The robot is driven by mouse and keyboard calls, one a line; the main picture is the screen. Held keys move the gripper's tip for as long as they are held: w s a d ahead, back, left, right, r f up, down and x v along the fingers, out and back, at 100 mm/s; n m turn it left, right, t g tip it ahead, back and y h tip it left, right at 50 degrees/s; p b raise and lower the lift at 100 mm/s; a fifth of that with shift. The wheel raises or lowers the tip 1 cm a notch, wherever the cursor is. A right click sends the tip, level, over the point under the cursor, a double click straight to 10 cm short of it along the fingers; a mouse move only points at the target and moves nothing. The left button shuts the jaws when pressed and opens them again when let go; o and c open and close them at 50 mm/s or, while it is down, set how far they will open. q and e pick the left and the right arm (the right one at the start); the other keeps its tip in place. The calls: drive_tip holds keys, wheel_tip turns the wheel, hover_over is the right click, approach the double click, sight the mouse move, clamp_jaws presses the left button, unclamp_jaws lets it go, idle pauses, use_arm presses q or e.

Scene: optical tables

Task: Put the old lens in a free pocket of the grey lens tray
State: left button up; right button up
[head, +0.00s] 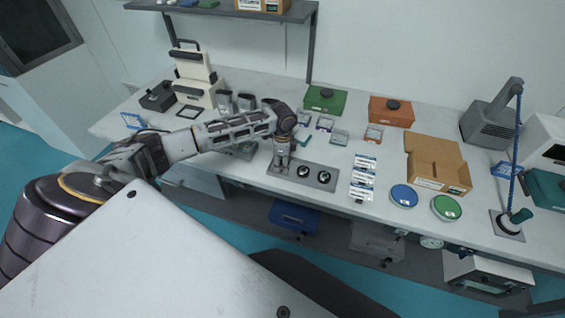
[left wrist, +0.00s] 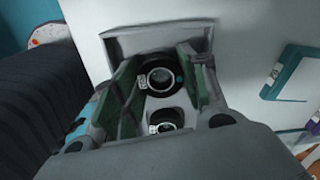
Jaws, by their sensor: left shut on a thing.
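The grey lens tray (head: 313,183) lies near the table's front edge. Two black-ringed lenses (head: 303,170) sit in its middle and right part. My left gripper (head: 282,160) points down over the tray's left end. In the left wrist view its fingers (left wrist: 163,75) are closed around a round black-ringed lens with a blue dot, the old lens (left wrist: 160,78). Another lens (left wrist: 166,122) sits in the tray closer to my palm. The tray (left wrist: 150,40) shows bare at its far end. Whether the held lens touches the tray cannot be told. My right gripper is not in view.
A grey item (head: 243,151) is partly hidden behind my left arm. White label strips (head: 362,178), a blue disc (head: 404,195), a green disc (head: 446,207) and an open cardboard box (head: 436,165) lie to the right. Small framed pieces (head: 340,137) lie behind the tray.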

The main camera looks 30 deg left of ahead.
use_arm(q)
drive_tip(key=shift+f, duration=0.1)
drive_tip(key=o, duration=0.8)
wheel_tip(320, 180, up, 12)
drive_tip(key=shift+r+b, duration=0.15)
drive_tip(key=shift+b, duration=0.55)
